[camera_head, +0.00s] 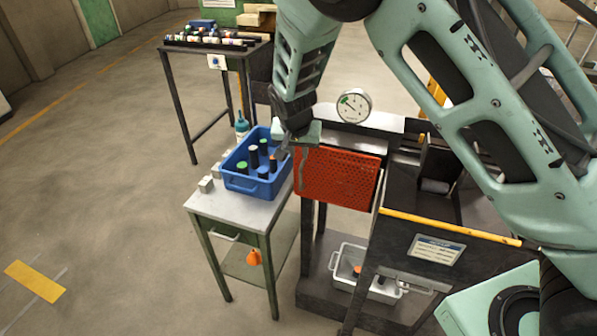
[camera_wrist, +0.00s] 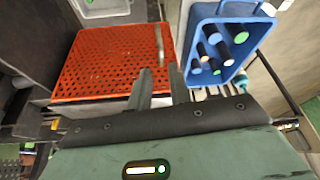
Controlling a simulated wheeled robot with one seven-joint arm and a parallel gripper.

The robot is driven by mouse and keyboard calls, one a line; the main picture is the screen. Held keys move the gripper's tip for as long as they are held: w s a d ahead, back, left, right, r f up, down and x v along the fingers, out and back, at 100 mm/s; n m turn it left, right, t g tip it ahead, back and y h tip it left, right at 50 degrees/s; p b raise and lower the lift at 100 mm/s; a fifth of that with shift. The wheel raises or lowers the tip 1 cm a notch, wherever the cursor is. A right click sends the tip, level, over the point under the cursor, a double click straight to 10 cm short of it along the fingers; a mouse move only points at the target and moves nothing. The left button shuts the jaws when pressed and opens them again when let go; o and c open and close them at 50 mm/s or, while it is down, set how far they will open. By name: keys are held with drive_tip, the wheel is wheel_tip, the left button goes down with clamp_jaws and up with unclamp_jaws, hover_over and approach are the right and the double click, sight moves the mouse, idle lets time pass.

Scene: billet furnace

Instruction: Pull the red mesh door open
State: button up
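The red mesh door (camera_head: 338,178) stands at the front of the dark furnace frame and looks shut. In the wrist view the door (camera_wrist: 100,62) fills the upper left. Its grey bar handle (camera_wrist: 160,45) runs along the edge nearest the blue crate. My gripper (camera_wrist: 159,78) has its two fingers apart with nothing seen between them, and the handle lies just beyond the fingertips. In the head view my gripper (camera_head: 296,150) is over the door's left edge, by the handle. Whether a finger touches the handle is unclear.
A blue crate (camera_head: 238,184) of dark cylinders stands on a small metal table (camera_head: 258,216) left of the door. A pale bin (camera_head: 345,283) sits on the shelf below. A round gauge (camera_head: 353,106) is above the door. Open floor (camera_head: 120,200) lies to the left.

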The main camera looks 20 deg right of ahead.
sight(301, 177)
drive_tip(key=p+x, duration=0.4)
drive_tip(key=x, duration=1.1)
drive_tip(key=shift+f, duration=0.2)
drive_tip(key=shift+s, duration=0.1)
clamp_jaws()
